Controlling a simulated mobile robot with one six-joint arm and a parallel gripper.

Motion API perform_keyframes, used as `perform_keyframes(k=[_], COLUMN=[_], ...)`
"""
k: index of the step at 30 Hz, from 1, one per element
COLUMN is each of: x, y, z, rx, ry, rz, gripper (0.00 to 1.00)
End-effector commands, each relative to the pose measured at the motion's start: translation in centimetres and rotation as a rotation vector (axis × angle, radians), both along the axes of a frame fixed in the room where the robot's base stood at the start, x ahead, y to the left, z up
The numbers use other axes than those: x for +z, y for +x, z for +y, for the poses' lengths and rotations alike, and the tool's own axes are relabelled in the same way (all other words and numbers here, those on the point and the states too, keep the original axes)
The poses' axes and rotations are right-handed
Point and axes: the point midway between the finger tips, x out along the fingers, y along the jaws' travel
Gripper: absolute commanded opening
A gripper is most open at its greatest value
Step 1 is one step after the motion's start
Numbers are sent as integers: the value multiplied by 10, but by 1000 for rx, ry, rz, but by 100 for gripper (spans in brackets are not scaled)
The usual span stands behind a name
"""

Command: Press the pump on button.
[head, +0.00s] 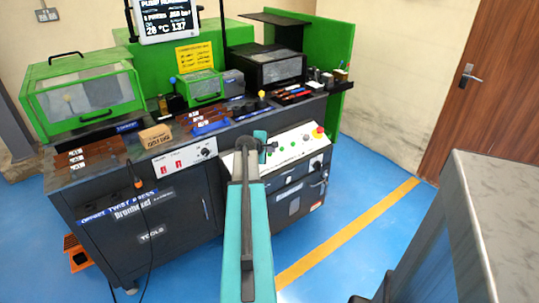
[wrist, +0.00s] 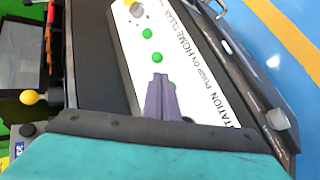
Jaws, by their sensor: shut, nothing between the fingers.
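The white control panel (head: 291,146) on the right part of the bench front carries a row of green buttons. In the wrist view the panel (wrist: 185,62) shows printed labels, among them "PUMP ON" (wrist: 202,74), "HOME" and "CLEAR". Two green buttons show there, a nearer one (wrist: 157,58) and a farther one (wrist: 147,33). My gripper (wrist: 158,80) is shut and empty, over the panel just short of the nearer green button. Its fingers cover part of the row, so I cannot tell which button belongs to "PUMP ON", nor whether the tips touch. The head view also shows my gripper (head: 266,142).
A red emergency knob (head: 318,131) sits at the panel's far right end. A yellow-knobbed lever (head: 262,95) stands on the bench behind the panel. A grey-topped cabinet (head: 500,190) stands at the right. Blue floor with a yellow stripe (head: 345,235) lies open between.

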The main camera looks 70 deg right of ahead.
Motion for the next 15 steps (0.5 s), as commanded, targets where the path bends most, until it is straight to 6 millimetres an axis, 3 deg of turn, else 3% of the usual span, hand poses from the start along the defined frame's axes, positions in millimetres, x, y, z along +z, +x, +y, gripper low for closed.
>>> perform_keyframes(k=[15], x=[20], y=[-8], z=[5], rx=[-1], ry=[0], rz=[0], gripper=[0])
